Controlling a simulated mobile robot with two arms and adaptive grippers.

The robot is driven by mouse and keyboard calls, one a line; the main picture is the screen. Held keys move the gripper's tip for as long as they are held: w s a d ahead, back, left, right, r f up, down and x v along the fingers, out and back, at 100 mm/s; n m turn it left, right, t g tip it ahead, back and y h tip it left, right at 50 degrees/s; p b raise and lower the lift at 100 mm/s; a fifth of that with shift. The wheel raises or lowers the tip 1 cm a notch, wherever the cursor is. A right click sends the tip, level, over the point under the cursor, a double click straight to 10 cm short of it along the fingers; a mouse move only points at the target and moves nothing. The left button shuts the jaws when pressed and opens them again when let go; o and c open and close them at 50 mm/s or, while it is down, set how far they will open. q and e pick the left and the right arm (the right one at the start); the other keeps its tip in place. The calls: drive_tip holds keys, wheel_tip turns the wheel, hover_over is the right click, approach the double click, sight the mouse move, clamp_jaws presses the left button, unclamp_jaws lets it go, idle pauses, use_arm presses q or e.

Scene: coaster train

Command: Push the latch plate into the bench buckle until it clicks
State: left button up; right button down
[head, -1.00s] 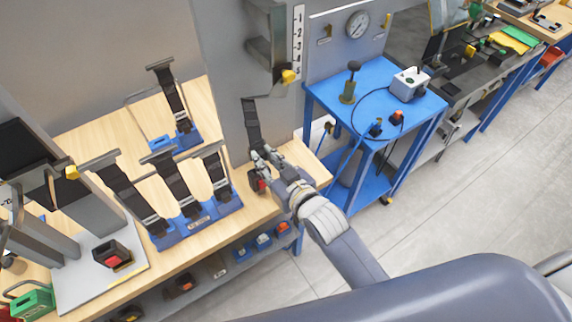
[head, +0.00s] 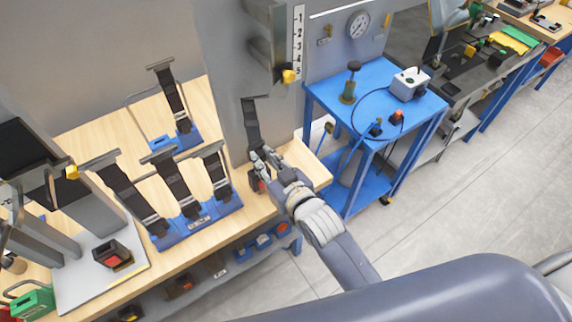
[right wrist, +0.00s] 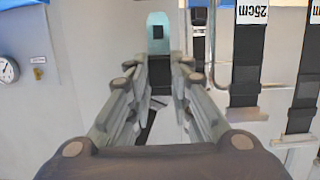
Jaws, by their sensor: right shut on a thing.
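My right gripper (head: 264,156) is at the right end of the wooden bench, at the lower end of a black strap (head: 252,122). Its fingers are shut on a small piece that I take as the latch plate; it is mostly hidden in the head view. In the right wrist view, a pale plate with a dark slot (right wrist: 158,20) shows between the fingertips (right wrist: 160,62). A black buckle with a red button (head: 255,182) sits just below the fingers, partly covered by them. I cannot tell whether plate and buckle touch. My left gripper is not in view.
Another black and red buckle (head: 112,255) sits on a grey plate at the left. Blue racks with black straps (head: 185,228) stand on the bench left of my gripper. A grey upright panel (head: 225,75) rises behind it. A blue cart (head: 335,105) stands to the right.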

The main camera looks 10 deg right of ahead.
drive_tip(key=shift+f, duration=0.15)
idle(0.8)
drive_tip(key=shift+f+b, duration=1.8)
drive_tip(key=shift+f, duration=1.1)
drive_tip(key=c, duration=1.4)
unclamp_jaws()
drive_tip(key=shift+o, duration=0.2)
drive_tip(key=v, duration=1.2)
